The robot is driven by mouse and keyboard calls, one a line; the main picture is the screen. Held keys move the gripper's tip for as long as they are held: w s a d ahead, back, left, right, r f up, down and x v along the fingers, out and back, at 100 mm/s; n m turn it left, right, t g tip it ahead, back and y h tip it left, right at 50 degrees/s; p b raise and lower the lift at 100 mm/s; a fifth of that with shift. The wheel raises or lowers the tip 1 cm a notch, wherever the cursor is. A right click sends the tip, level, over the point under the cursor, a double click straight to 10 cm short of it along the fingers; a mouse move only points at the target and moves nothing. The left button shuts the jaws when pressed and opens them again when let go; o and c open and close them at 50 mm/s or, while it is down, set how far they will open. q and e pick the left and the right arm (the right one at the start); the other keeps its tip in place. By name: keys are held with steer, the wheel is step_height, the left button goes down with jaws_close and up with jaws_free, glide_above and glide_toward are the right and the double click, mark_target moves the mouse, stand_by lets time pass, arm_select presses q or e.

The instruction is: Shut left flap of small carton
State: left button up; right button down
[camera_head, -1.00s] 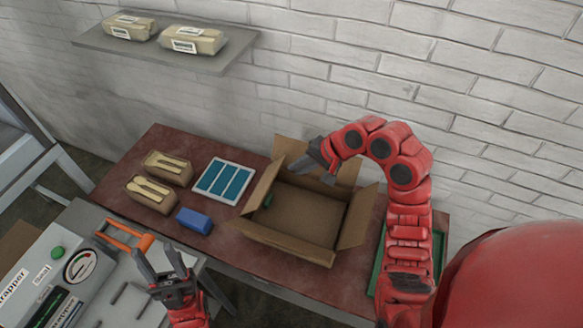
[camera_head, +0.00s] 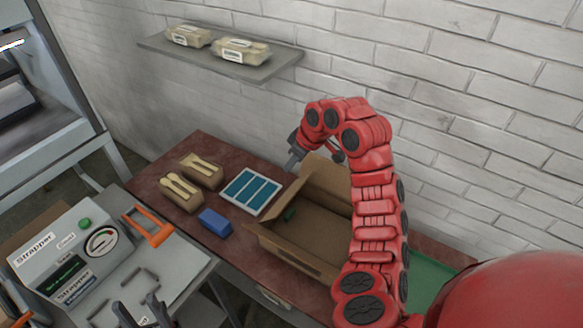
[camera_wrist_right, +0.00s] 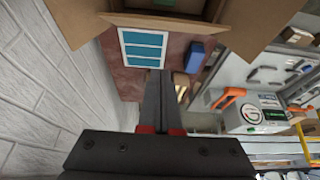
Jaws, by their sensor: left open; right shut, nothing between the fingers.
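The small carton (camera_head: 318,235) stands open on the dark red table, partly hidden behind my right arm. Its left flap (camera_head: 282,199) stands up and leans outward along the left side. My right gripper (camera_head: 292,160) is shut and empty, beyond the upper end of the left flap. In the right wrist view its closed fingers (camera_wrist_right: 163,82) point toward the carton, with the left flap (camera_wrist_right: 165,22) ahead of them, apart. My left gripper (camera_head: 138,305) is open and empty at the bottom edge, away from the carton.
A blue-striped tray (camera_head: 250,190) and a blue block (camera_head: 215,221) lie left of the carton. Packs of wooden spoons (camera_head: 202,170) stand farther left. A strapper machine (camera_head: 68,258) stands at lower left. A wall shelf (camera_head: 220,60) holds two packs above the table.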

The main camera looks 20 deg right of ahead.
steer(key=p, duration=0.1)
glide_above(292, 194)
steer(key=w+a, duration=0.2)
steer(key=w, duration=0.1)
step_height(292, 194, down, 6)
steer(key=shift+s+f, duration=0.1)
steer(key=shift+s+d+f+p, duration=1)
steer(key=shift+s+f+p, duration=0.1)
steer(key=shift+s+p, duration=0.05)
steer(key=shift+d+f, duration=0.1)
steer(key=shift+f, duration=0.1)
